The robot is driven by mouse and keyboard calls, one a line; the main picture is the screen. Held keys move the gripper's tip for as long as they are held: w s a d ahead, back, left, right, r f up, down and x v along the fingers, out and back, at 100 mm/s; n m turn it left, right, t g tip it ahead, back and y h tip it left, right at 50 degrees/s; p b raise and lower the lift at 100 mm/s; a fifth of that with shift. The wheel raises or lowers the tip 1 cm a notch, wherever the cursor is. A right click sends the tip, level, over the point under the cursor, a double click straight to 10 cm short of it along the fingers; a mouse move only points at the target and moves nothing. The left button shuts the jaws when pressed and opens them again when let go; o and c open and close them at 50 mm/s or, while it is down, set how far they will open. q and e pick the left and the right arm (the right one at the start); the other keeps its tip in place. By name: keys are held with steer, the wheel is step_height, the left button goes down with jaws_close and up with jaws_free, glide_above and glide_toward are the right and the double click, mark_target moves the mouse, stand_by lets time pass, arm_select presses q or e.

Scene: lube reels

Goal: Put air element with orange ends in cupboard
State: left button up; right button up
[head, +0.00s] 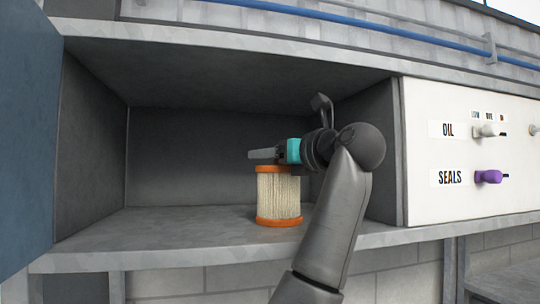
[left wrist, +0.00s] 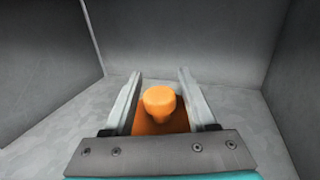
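The air element (head: 279,197) is a pale pleated cylinder with orange ends. It stands upright on the cupboard floor, inside the open cupboard (head: 170,222), near its front edge and right of the middle. My left gripper (head: 252,155) is at the top of the element, its grey fingers pointing left into the cupboard. In the left wrist view, an orange knob (left wrist: 160,102) on the element's top lies between the two fingers (left wrist: 160,76), with a gap showing on each side. The fingers look open. My right gripper is not in view.
A blue door (head: 25,130) stands open at the left. The cupboard's right wall (head: 375,150) is close behind my left arm. A white panel (head: 470,150) labelled OIL and SEALS, with a purple knob (head: 488,177), is at the right. The cupboard's left side is empty.

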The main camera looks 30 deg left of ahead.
arm_select(q)
steer(key=shift+o, duration=0.3)
steer(key=shift+r, duration=0.15)
steer(key=shift+d, duration=0.2)
steer(key=b+v, duration=0.3)
steer(key=v, duration=0.8)
steer(key=shift+s+d, duration=0.15)
steer(key=shift+d, duration=0.15)
